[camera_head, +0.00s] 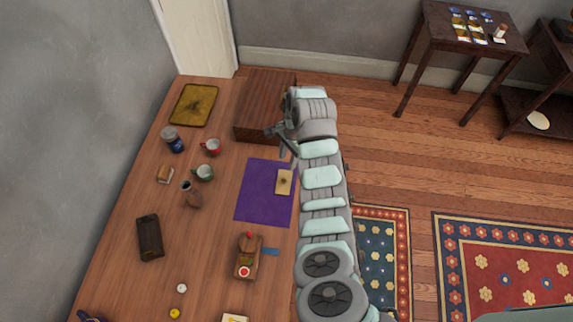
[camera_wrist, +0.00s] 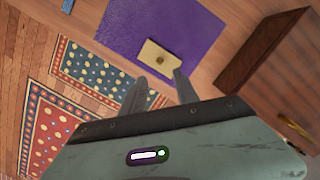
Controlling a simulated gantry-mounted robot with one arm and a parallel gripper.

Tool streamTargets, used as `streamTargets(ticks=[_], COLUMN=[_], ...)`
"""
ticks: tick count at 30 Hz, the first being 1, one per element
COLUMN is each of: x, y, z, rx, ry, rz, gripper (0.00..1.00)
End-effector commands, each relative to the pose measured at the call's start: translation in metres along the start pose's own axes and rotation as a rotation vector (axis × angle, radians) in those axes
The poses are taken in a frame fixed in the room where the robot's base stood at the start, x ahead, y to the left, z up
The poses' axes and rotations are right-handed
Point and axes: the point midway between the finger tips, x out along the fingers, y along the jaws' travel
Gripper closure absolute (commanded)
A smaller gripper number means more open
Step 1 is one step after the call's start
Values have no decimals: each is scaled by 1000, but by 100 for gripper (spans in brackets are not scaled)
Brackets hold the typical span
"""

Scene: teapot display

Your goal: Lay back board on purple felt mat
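The purple felt mat (camera_head: 256,200) lies flat on the wooden table; it also shows in the wrist view (camera_wrist: 196,18). A small tan board (camera_head: 284,182) with a dark round spot lies on the mat near its right edge; it appears in the wrist view (camera_wrist: 152,52) just beyond my fingertips. I cannot tell for sure that this is the back board.
A dark wooden box (camera_head: 262,100) stands behind the mat, close to my gripper. Cups, a jar and a gold tray (camera_head: 194,105) lie to the left. A small wooden tray (camera_head: 248,258) with colourful items and a blue strip (camera_head: 271,252) are in front.

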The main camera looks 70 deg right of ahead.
Motion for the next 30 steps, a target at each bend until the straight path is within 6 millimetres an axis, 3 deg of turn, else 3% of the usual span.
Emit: streamTargets(ticks=[11, 14, 17, 20, 23, 27, 30], x=[-6, 2, 23, 41, 50, 45, 28], y=[0, -14, -46, -95, -141, -185, -200], z=[1, 5, 18, 44, 82, 154, 216], rx=[-4, -44, -148, -308, -484, -716, -863], ry=[1, 30, 99, 207, 325, 481, 590], rz=[-1, -40, -135, -296, -477, -740, -943], gripper=[63, 63, 63, 63, 63, 63, 63])
